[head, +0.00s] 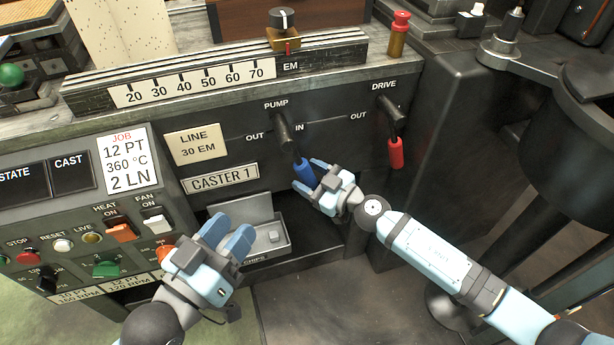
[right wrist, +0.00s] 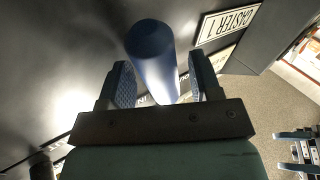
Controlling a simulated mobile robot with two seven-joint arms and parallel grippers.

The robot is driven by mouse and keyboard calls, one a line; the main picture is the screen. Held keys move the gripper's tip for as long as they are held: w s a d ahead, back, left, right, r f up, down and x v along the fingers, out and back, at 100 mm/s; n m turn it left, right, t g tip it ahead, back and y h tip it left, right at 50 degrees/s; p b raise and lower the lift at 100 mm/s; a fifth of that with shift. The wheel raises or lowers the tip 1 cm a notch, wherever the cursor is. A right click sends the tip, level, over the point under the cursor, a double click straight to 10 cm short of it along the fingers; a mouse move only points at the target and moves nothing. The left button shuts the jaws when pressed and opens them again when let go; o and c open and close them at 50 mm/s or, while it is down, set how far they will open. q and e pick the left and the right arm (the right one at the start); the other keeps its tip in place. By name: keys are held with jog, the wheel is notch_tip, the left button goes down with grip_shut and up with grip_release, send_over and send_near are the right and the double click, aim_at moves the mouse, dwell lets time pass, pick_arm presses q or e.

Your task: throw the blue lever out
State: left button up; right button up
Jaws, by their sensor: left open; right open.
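The blue lever (head: 305,173) hangs below its black pivot under the PUMP label, between OUT and IN, its blue grip tilted a little to the right. My right gripper (head: 316,178) is open at the blue grip in the head view. In the right wrist view the blue lever (right wrist: 152,55) stands between the two open fingers of my right gripper (right wrist: 160,85); I cannot tell whether either finger touches it. My left gripper (head: 232,236) is open and empty, low in front of the grey tray.
The red lever (head: 396,152) under DRIVE hangs to the right of the blue one. A grey chips tray (head: 262,247) sits below the panel. Switches and buttons, such as the orange heat switch (head: 120,231), are at the left. A scale with a slider (head: 283,38) runs above.

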jog(key=shift+w+a, duration=0.25)
jog(key=shift+a, duration=0.05)
jog(key=shift+c, duration=0.5)
